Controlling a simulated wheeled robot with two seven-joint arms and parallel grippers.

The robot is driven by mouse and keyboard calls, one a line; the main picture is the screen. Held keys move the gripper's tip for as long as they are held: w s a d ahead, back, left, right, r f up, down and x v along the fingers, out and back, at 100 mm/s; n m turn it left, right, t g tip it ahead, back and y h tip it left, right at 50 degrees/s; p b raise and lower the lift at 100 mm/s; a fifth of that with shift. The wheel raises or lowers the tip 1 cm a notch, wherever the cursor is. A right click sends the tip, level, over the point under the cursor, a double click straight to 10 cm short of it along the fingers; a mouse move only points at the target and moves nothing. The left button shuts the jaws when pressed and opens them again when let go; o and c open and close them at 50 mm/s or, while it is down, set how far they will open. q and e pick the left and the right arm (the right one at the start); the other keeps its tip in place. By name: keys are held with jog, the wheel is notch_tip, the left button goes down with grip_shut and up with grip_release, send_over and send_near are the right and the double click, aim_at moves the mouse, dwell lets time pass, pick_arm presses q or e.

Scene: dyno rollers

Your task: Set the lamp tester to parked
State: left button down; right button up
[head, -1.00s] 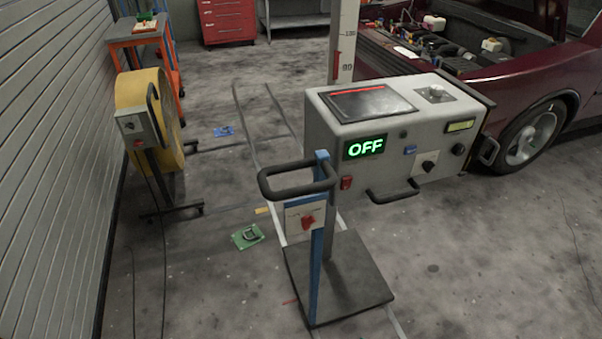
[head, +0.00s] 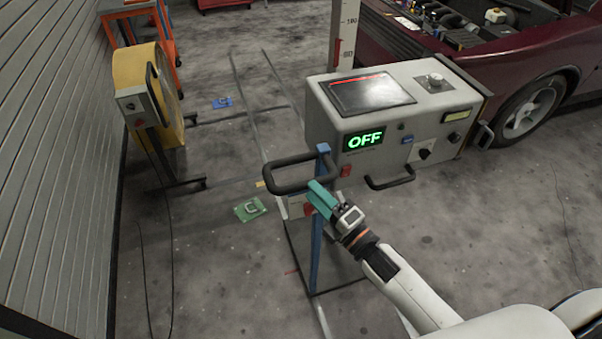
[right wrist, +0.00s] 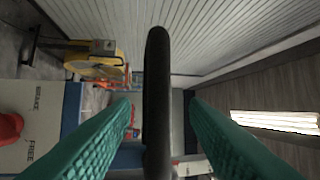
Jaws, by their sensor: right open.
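The lamp tester is a grey box (head: 325,115) on an upright, with a lit green OFF display (head: 363,140). A blue post (head: 316,250) in front of it carries a black loop handle (head: 283,189). A red knob (head: 308,209) on a white plate below the handle is partly covered by my gripper. My right gripper (head: 318,195) is open at the handle's front right side. In the right wrist view, the black bar (right wrist: 158,95) runs between its two teal fingers; contact is unclear. The plate there reads FREE beside the red knob (right wrist: 8,128). My left gripper is not in view.
Floor rails (head: 250,110) run behind the tester. A green marker (head: 250,209) and a blue marker (head: 222,103) lie on the floor. A yellow drum-shaped unit (head: 135,72) stands left, by the slatted wall. A dark red car (head: 500,65) is at right.

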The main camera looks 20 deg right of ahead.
jog(key=p+x, duration=0.1)
jog(key=x, duration=0.4)
jog(key=shift+w+a, duration=0.15)
jog(key=shift+w, duration=0.2)
grip_shut()
